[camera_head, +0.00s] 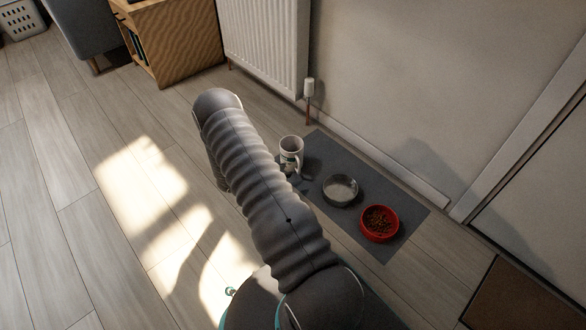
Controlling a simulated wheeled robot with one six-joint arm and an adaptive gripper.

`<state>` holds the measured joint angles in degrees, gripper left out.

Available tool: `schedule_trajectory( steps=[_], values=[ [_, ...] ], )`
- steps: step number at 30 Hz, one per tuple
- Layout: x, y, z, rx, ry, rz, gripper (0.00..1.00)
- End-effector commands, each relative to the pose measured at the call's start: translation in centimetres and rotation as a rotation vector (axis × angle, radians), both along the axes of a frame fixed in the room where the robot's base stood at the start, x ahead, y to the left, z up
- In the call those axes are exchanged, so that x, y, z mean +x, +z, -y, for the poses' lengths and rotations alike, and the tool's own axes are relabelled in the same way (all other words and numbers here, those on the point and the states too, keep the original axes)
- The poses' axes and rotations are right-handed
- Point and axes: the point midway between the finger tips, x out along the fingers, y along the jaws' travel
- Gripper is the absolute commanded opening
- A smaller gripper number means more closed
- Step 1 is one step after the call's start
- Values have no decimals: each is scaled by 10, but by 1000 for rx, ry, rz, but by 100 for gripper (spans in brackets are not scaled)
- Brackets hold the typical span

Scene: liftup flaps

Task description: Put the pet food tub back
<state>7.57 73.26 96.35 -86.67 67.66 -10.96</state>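A white, mug-like tub (291,148) with dark markings and an open top stands or is held at the far left end of the grey mat (338,158). A handle-like shape shows on its side. My arm covers the area left of and below it. A small dark part of my gripper (301,174) shows just below the tub, close to it. The fingertips are mostly hidden, so I cannot tell whether they touch the tub or whether its base rests on the mat.
A grey metal bowl (341,190) and a red bowl (379,223) of brown kibble stand on the mat. A radiator (265,45) and wall lie behind. A wooden cabinet (175,42) stands at the upper left, a doormat (530,298) at the lower right. The left floor is clear.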

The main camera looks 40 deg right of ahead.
Motion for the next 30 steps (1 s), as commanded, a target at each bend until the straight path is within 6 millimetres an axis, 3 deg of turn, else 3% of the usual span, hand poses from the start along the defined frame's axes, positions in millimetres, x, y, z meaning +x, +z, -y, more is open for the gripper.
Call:
schedule_trajectory(
  steps=[6,11,14,17,22,30],
  values=[
    [4,13,-30,0,2,0,36],
    [5,19,-39,1,-3,4,36],
    [8,34,-42,8,-22,29,36],
    [11,63,-46,26,-69,82,36],
    [9,130,-57,77,-179,209,36],
    [-11,226,-81,183,-354,414,36]
  ],
)
